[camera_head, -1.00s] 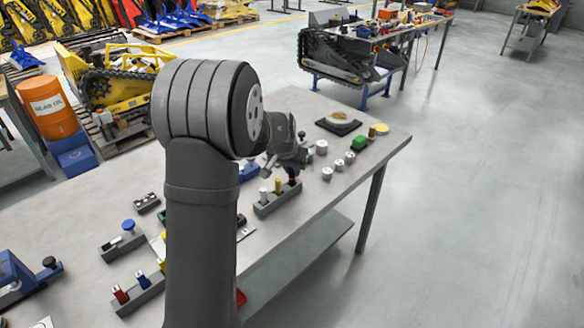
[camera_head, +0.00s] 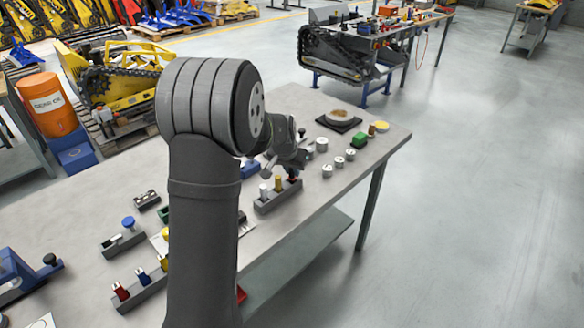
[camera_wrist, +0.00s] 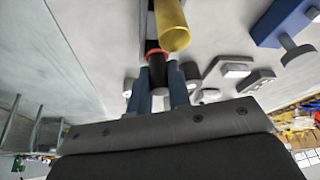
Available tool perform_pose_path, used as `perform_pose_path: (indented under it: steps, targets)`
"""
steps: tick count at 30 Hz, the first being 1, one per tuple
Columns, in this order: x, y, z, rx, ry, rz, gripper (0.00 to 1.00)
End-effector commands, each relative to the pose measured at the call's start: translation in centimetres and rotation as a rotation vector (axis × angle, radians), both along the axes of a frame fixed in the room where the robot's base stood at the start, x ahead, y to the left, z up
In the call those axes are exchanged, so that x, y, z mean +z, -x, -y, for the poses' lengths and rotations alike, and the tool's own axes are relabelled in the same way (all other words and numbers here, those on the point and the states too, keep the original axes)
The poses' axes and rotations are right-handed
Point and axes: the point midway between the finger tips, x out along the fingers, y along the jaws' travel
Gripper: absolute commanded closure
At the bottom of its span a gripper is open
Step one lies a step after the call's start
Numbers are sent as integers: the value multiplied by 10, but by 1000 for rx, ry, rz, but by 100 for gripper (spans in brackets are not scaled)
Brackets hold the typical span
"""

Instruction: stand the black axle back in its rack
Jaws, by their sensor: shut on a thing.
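The grey rack (camera_head: 268,207) stands on the near workbench, with a white axle (camera_head: 264,192) and a yellow axle (camera_head: 278,184) upright in it. My gripper (camera_wrist: 160,84) is shut on the black axle (camera_wrist: 157,72), which has a red collar at its end. The yellow axle (camera_wrist: 173,28) stands close beside it in the wrist view. In the head view the black axle (camera_head: 292,178) shows at the right end of the rack, under my gripper. I cannot tell how deep it sits; its lower end is hidden.
A second rack (camera_head: 143,291) with red, blue and yellow pieces stands at the front left. Several white round parts (camera_head: 327,171), a green block (camera_head: 359,139) and a dish on a black pad (camera_head: 338,125) lie to the right. The bench edge is close in front.

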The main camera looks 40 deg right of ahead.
Motion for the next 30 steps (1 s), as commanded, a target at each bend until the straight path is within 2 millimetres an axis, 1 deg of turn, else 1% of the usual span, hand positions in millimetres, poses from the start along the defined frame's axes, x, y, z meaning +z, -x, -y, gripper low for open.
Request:
perform_pose_path:
  steps: [14, 15, 18, 24, 26, 27, 28, 30]
  targets:
    - [-2, 0, 0, 0, 1, 0, 100]
    - [-2, 0, 0, 0, 1, 0, 75]
    - [-2, 0, 0, 0, 1, 0, 57]
    - [-3, 0, 0, 0, 1, 0, 57]
    - [-3, 0, 0, 0, 0, 0, 45]
    - [-3, 0, 0, 0, 0, 0, 38]
    - [-3, 0, 0, 0, 0, 0, 35]
    - [-3, 0, 0, 0, 0, 0, 35]
